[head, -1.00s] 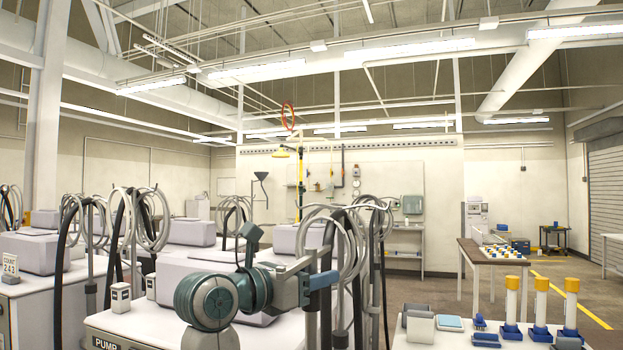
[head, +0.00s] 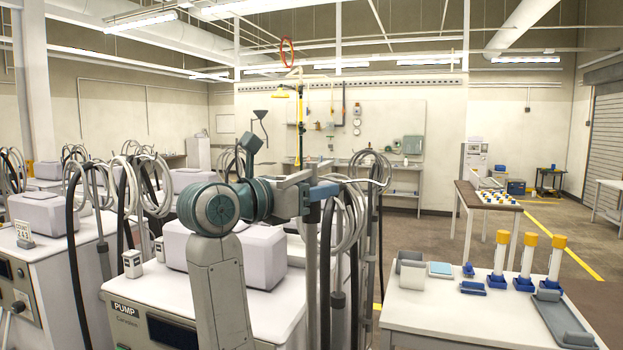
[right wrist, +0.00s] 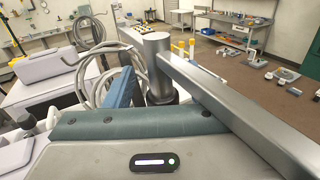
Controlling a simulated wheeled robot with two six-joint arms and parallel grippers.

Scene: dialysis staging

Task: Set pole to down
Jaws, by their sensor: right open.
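Upright poles with coils of grey and black hose stand by the white pump machines in the head view; I cannot tell which one the task means. My right gripper (head: 325,190) is open, with a blue finger pointing right in front of the hose coils (head: 352,205). In the right wrist view, a blue finger (right wrist: 122,90) shows beside a grey metal bar (right wrist: 215,95). Contact with the pole cannot be made out. My left gripper is not in view.
Open floor (head: 560,215) lies at the right. More pump machines crowd the left.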

